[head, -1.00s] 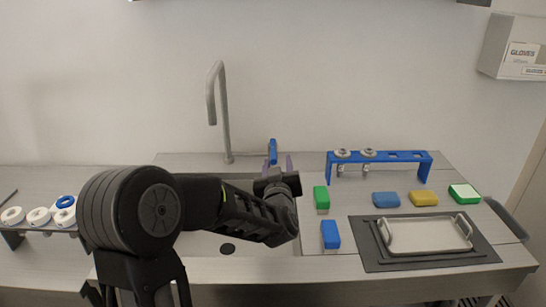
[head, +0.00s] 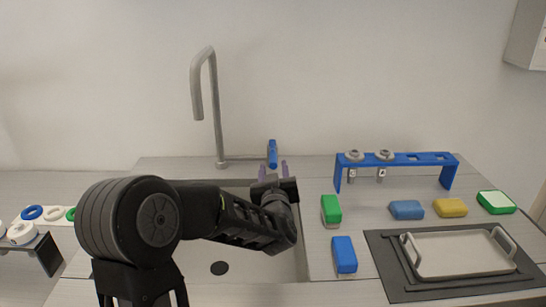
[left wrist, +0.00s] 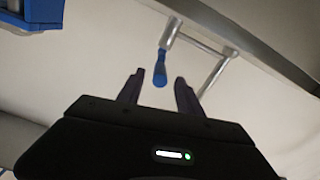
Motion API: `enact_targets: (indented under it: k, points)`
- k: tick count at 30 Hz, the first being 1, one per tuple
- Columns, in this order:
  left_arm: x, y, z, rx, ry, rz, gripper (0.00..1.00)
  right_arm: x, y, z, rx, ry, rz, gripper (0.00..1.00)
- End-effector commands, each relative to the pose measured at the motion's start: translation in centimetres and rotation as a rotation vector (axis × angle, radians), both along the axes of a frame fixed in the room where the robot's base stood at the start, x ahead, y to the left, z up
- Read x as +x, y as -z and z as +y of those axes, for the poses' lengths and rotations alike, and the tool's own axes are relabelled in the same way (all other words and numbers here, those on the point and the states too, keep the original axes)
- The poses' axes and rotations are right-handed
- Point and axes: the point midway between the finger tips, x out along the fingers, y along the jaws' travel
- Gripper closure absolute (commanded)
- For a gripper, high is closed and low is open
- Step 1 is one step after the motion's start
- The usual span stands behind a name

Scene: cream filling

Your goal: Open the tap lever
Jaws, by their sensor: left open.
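The tap (head: 215,110) is a tall grey bent pipe behind the sink. Its blue lever (head: 272,153) stands upright to the right of the pipe base. My left gripper (head: 271,171) reaches over the sink with its purple-grey fingers pointing at the lever. In the left wrist view the blue lever (left wrist: 160,72) appears between and just beyond the two fingertips (left wrist: 158,84), and the fingers are spread apart. No contact with the lever is visible. The grey tap pipe (left wrist: 213,76) shows to the right there. My right gripper is in neither view.
The sink basin (head: 262,262) lies under my left arm. To the right stand a blue rack (head: 420,158), green (head: 331,210) and blue (head: 344,254) blocks, and a metal tray (head: 455,270) on a dark mat. Rings sit on a rack at the left.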

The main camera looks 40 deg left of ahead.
Motion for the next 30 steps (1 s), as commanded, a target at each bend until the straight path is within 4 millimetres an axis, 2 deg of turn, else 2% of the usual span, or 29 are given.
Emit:
enact_targets:
  k: [5,18,29,30]
  points:
    - [0.9,0.0,0.7,-0.001,-0.002,0.001,0.57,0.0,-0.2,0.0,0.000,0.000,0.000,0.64]
    - [5.7,0.0,4.4,0.000,-0.001,0.002,0.57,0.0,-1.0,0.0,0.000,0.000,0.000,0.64]
    - [6.2,0.0,4.7,0.000,0.001,0.001,0.57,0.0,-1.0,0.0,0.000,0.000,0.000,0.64]
    - [6.2,0.0,4.7,0.000,0.001,0.001,0.61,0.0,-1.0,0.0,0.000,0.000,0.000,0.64]
